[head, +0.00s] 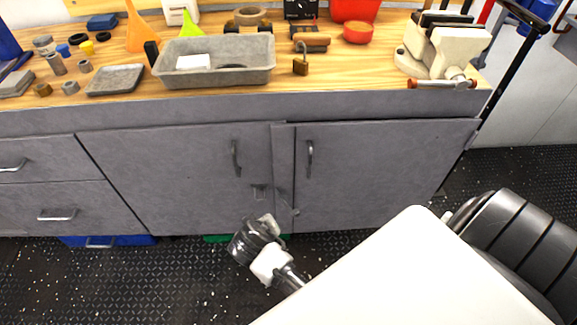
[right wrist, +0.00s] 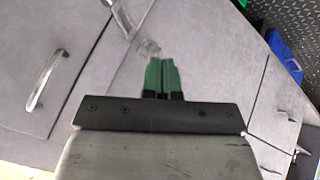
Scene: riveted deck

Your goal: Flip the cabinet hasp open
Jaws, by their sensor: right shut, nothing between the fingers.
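The grey cabinet (head: 175,175) has two doors side by side. Small metal fittings sit low by the post between them in the head view, too small to read clearly. My right gripper (right wrist: 163,63) has green fingers, shut and empty, with tips close beside the hasp's near end. I cannot tell whether they touch. In the head view its wrist is low in front of the doors and its fingers are hidden. My left gripper is out of view.
A door handle (right wrist: 46,80) stands out left of the fingers. The doors have upright handles (head: 236,158) (head: 310,158). Above is a wooden bench top (head: 330,75) with a grey tray (head: 215,77), a padlock (head: 300,66) and a vise (head: 440,55). A blue bin (head: 105,241) lies below the drawers.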

